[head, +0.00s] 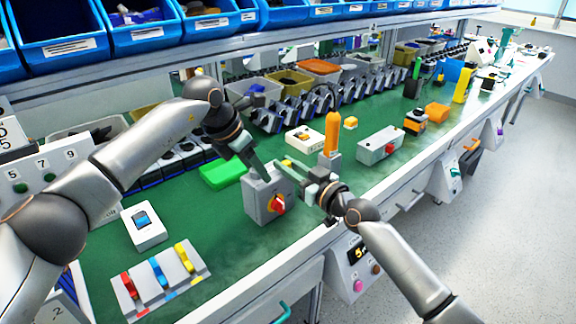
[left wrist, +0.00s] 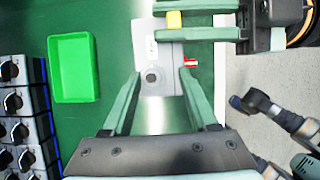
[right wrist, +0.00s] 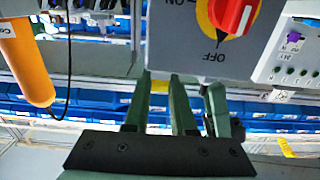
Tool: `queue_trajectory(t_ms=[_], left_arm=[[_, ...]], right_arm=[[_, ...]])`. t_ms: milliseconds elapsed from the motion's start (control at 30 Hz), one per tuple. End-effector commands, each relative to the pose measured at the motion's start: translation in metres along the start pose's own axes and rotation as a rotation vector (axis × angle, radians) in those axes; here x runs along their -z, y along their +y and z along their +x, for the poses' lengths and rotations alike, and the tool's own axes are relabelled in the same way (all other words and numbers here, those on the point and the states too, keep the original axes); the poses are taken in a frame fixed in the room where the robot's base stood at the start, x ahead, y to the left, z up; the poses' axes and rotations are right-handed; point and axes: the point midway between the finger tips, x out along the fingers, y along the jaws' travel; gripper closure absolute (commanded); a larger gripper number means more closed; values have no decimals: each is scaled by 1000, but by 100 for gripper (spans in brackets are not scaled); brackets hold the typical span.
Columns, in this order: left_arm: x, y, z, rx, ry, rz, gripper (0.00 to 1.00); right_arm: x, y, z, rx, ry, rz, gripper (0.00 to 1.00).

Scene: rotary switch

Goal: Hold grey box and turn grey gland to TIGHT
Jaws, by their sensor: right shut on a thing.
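The grey box (head: 258,197) stands upright on the green bench, with a red knob (head: 278,204) on a yellow disc on its front. My left gripper (left wrist: 160,78) is over the box, its fingers open on either side of the top; whether they touch it is unclear. A dark round fitting (left wrist: 153,76) shows on the top. My right gripper (left wrist: 188,19) is at the box's right side, shut on a small part there with a yellow piece (left wrist: 174,19) between the fingertips. I take it as the gland; its grey body is mostly hidden. The right wrist view shows the box (right wrist: 195,55) above the fingers.
A green tray (head: 222,173) lies behind the box. An orange-handled device (head: 331,135) stands close behind my right gripper. A panel with red, blue and yellow levers (head: 160,280) and a white box (head: 144,228) lie at the left front. The bench edge is near my right arm.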

Motion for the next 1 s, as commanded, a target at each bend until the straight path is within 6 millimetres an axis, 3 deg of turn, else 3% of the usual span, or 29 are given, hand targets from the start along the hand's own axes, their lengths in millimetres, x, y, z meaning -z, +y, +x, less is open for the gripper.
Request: queue_trajectory(t_ms=[100, 367, 1000], left_arm=[[-1, -2, 0, 3, -2, 1, 32], [0, 1, -1, -1, -1, -3, 32], [-21, 2, -45, -4, 0, -4, 32]], right_arm=[[0, -3, 1, 5, 0, 3, 100], [0, -2, 0, 3, 1, 2, 100], [0, 0, 0, 0, 0, 1, 100]])
